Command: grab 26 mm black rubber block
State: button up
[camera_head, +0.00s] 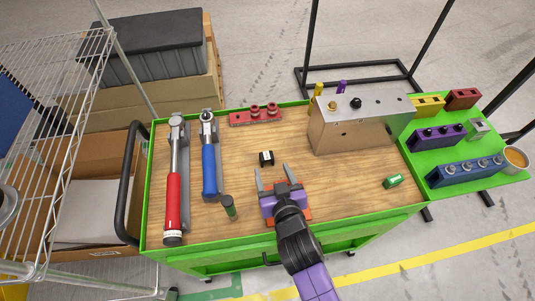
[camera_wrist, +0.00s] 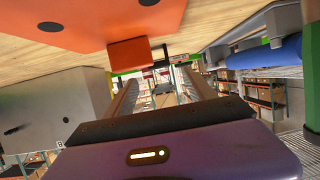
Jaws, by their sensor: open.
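I cannot clearly make out the block there.
An orange plate (camera_head: 305,214) lies partly under my gripper. A metal box (camera_head: 350,132) stands right, a red rack (camera_head: 256,116) behind. Red (camera_head: 173,190) and blue (camera_head: 209,165) wrenches and a dark green cylinder (camera_head: 229,207) are left. A green block (camera_head: 393,181) lies right.

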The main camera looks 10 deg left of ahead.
aim_at(268, 159)
jog(key=shift+x, duration=4.1)
jog(key=shift+f, duration=0.1)
jog(key=shift+c, duration=0.2)
grip_shut()
